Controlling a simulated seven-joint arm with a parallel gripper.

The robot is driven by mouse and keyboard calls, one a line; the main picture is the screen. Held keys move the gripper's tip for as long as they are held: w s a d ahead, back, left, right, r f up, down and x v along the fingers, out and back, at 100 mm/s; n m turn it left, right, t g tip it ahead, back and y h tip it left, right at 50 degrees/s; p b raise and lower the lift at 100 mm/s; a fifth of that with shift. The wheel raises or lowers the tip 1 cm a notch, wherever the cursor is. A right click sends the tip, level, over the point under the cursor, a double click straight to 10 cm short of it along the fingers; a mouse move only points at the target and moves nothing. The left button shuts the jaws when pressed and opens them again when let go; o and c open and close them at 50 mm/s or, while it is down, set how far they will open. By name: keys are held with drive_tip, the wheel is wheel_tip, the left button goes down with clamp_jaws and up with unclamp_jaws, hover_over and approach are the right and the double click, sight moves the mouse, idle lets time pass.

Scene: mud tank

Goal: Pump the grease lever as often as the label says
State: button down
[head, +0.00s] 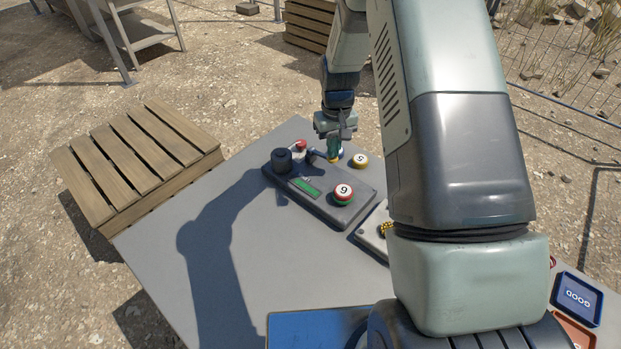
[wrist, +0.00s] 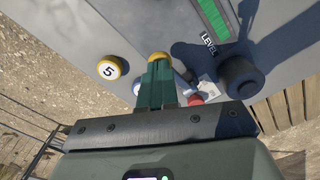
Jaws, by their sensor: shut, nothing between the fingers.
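A dark grey panel (head: 325,212) on the table carries a black round knob (head: 281,160), a green gauge strip (head: 305,187), and a red-topped part (head: 301,145). My gripper (head: 333,155) is shut and empty, pointing down at the panel's far edge. In the wrist view its green fingertips (wrist: 158,66) are right at a yellow round top (wrist: 160,56); I cannot tell whether they touch it. The black knob (wrist: 238,75) stands beside printed "LEVEL" in that view. I cannot clearly make out the grease lever. A pale label (wrist: 206,91) is unreadable.
A yellow-edged button marked 5 (head: 359,160) is just right of my gripper. A red, white and green button marked 9 (head: 343,193) is nearer. A wooden pallet (head: 140,160) stands left of the table. The table's left part (head: 160,240) is clear.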

drive_tip(key=shift+f, duration=0.1)
drive_tip(key=shift+f, duration=1.6)
drive_tip(key=shift+r, duration=3.7)
